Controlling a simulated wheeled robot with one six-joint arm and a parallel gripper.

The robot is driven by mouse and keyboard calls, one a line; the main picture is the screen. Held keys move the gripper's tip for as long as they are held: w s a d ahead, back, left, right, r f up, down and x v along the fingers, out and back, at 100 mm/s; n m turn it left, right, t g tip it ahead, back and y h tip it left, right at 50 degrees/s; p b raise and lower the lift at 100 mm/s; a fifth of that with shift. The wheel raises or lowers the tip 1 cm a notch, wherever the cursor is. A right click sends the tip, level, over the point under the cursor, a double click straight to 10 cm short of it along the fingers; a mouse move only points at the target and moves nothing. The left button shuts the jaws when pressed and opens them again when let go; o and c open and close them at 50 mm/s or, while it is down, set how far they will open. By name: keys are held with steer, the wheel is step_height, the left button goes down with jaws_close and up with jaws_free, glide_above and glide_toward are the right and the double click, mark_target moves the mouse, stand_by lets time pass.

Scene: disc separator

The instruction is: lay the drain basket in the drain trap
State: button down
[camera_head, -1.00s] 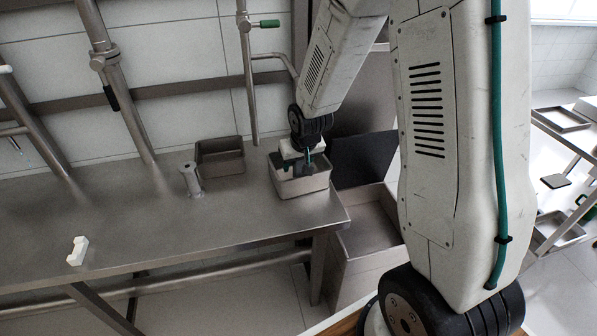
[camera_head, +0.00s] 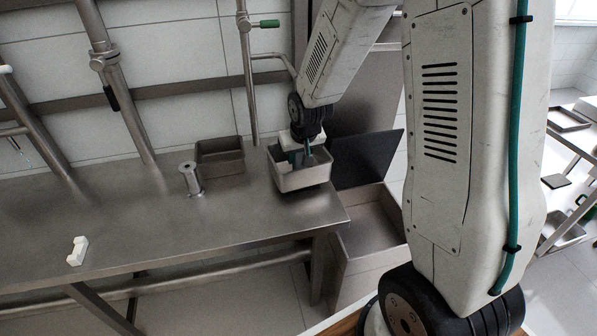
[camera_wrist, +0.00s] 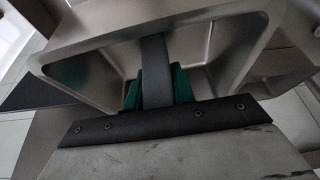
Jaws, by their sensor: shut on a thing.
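The drain basket is a rectangular steel pan (camera_head: 303,180) with sloped walls, near the right end of the steel bench. My gripper (camera_head: 306,158) reaches down into it from above and is shut on it; the exact gripped part is hard to make out. The basket is tilted a little and appears raised off the bench. In the wrist view the basket's inner wall (camera_wrist: 232,50) surrounds my green-padded fingers (camera_wrist: 158,88). The drain trap appears to be the open steel box (camera_head: 372,235) below the bench's right end, with a dark lid (camera_head: 366,158) standing behind it.
A second steel pan (camera_head: 220,158) sits on the bench (camera_head: 130,220) left of the basket, beside a short upright metal post (camera_head: 191,180). A white notched block (camera_head: 78,251) lies near the front edge. A pipe with a green handle (camera_head: 268,23) rises behind the basket.

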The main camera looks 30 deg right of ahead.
steer(key=shift+r, duration=1.7)
